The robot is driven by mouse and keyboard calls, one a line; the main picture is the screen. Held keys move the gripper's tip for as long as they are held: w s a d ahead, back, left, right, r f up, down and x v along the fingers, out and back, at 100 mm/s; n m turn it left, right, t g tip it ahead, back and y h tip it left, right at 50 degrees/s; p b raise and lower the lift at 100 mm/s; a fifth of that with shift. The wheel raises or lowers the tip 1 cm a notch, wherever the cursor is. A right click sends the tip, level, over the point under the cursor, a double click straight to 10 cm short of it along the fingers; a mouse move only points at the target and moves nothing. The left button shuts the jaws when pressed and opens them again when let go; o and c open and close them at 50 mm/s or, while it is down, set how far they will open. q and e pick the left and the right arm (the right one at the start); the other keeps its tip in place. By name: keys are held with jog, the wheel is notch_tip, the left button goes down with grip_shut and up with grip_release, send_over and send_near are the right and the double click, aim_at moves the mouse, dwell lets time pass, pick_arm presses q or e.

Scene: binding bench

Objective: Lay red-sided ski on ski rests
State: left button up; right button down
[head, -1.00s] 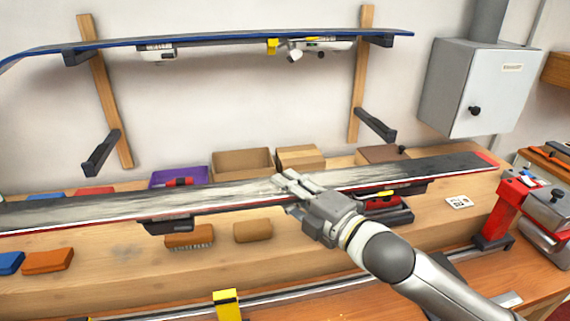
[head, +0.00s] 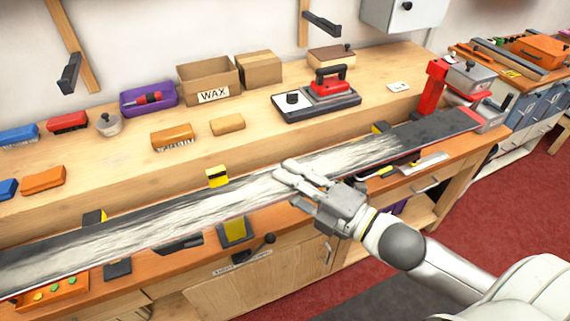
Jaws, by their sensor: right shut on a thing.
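The red-sided ski (head: 250,193) runs from the lower left edge to a red-tipped end at the right, its pale, streaked face up and its thin red side toward me. My right gripper (head: 291,178) is shut on the ski near the middle, from the near side. Dark fittings show under the ski's near edge. Yellow-and-black blocks, which look like the ski rests, stick up along the far edge, one at the middle (head: 217,176) and one to the right (head: 380,127). The ski hides their lower parts; I cannot tell whether it touches them. My left gripper is out of view.
Behind the ski, a wooden shelf holds brushes, a purple tray (head: 148,99), a WAX box (head: 207,81) and a red iron (head: 332,84). A red-and-grey vise (head: 466,79) stands near the ski's right end. A yellow pad and lever (head: 263,244) sit in front.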

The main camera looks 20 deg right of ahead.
jog(key=shift+s, duration=0.4)
jog(key=shift+w, duration=1.2)
jog(key=shift+w+b, duration=1.25)
jog(key=shift+w, duration=5.65)
notch_tip(320, 180, down, 12)
jog(key=b, duration=0.7)
jog(key=shift+a+f+b, duration=0.2)
jog(key=shift+a+b, duration=0.05)
jog(key=shift+b, duration=0.05)
jog(key=shift+f, duration=0.2)
jog(key=c, duration=1.1)
grip_release()
jog(key=shift+s+f, duration=0.1)
jog(key=shift+s, duration=0.05)
